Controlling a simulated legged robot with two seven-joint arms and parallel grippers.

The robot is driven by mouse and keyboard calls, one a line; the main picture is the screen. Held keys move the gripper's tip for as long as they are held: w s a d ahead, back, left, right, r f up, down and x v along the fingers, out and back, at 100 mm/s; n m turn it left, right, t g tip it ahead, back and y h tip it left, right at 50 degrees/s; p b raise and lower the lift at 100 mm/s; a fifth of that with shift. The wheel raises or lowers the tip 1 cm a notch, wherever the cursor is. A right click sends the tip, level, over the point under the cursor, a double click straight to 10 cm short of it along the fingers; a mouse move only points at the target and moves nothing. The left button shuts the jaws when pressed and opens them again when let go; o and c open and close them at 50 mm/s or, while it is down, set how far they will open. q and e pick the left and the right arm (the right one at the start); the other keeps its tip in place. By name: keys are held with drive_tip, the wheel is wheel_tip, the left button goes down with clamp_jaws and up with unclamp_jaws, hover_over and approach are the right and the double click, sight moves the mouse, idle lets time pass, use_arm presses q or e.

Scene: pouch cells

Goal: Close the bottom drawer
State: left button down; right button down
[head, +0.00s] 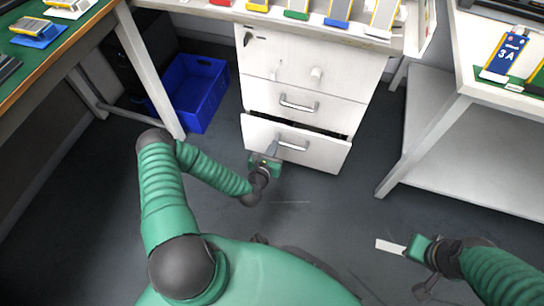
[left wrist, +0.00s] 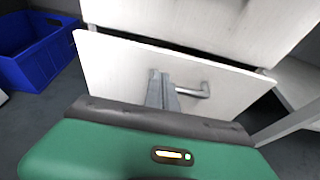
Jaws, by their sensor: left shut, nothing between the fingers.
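The bottom drawer (head: 318,158) of the white cabinet stands partly open, with a dark gap above its front panel. Its metal handle (head: 292,146) also shows in the left wrist view (left wrist: 195,92). My left gripper (head: 273,148) is shut and empty, its fingertips at the drawer front near the left end of the handle. In the left wrist view the fingers (left wrist: 158,80) point at the panel (left wrist: 115,72); I cannot tell whether they touch it. My right gripper (head: 408,248) is low at the right, away from the cabinet, by a white strip; its jaws are unclear.
The drawer above (head: 320,106) looks shut. A blue crate (head: 212,98) stands on the floor left of the cabinet. A white bench with a lower shelf (head: 445,125) is at the right, a green-topped table (head: 60,55) at the left. The floor before the drawer is clear.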

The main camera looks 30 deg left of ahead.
use_arm(q)
drive_tip(key=x, duration=0.1)
drive_tip(key=b+x, duration=0.1)
drive_tip(key=x, duration=0.1)
drive_tip(key=b+x, duration=0.1)
drive_tip(key=shift+w+d+r, duration=0.1)
drive_tip(key=shift+w+r, duration=0.1)
drive_tip(key=shift+w, duration=0.3)
drive_tip(key=shift+w+a+r+b, duration=0.1)
drive_tip(key=shift+w+a+b, duration=0.25)
drive_tip(key=shift+w, duration=0.25)
drive_tip(key=shift+d, duration=0.1)
